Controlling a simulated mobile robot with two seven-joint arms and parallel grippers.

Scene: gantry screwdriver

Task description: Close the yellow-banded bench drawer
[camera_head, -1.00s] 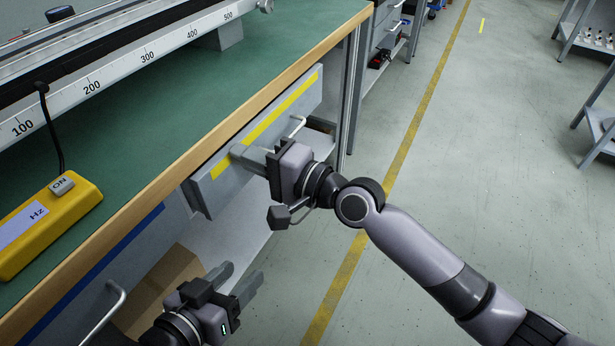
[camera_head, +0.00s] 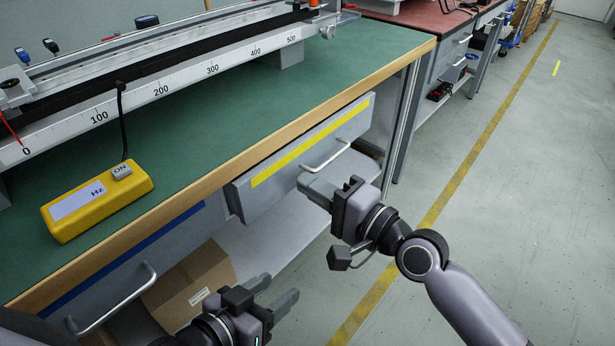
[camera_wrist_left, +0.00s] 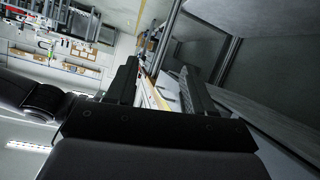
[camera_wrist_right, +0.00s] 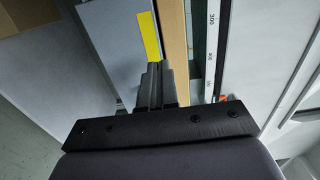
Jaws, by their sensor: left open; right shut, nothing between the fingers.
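The yellow-banded drawer (camera_head: 275,192) is under the green bench top, its grey front close below the wooden edge and jutting forward of the cabinet at its left. Its pale bar handle (camera_head: 328,157) is free. My right gripper (camera_head: 312,188) is shut and empty, its tips at the front's lower part, below the handle; touching or slightly apart, I cannot tell. In the right wrist view the shut fingers (camera_wrist_right: 155,75) point at the drawer front beside the yellow band (camera_wrist_right: 149,38). My left gripper (camera_head: 277,290) is open and empty, lower and nearer, also seen in the left wrist view (camera_wrist_left: 160,85).
A blue-banded drawer (camera_head: 125,255) with a handle is at the left. A cardboard box (camera_head: 190,285) lies on the lower shelf. A yellow control box (camera_head: 97,205) and a scaled rail (camera_head: 185,85) are on the bench. The floor to the right is clear.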

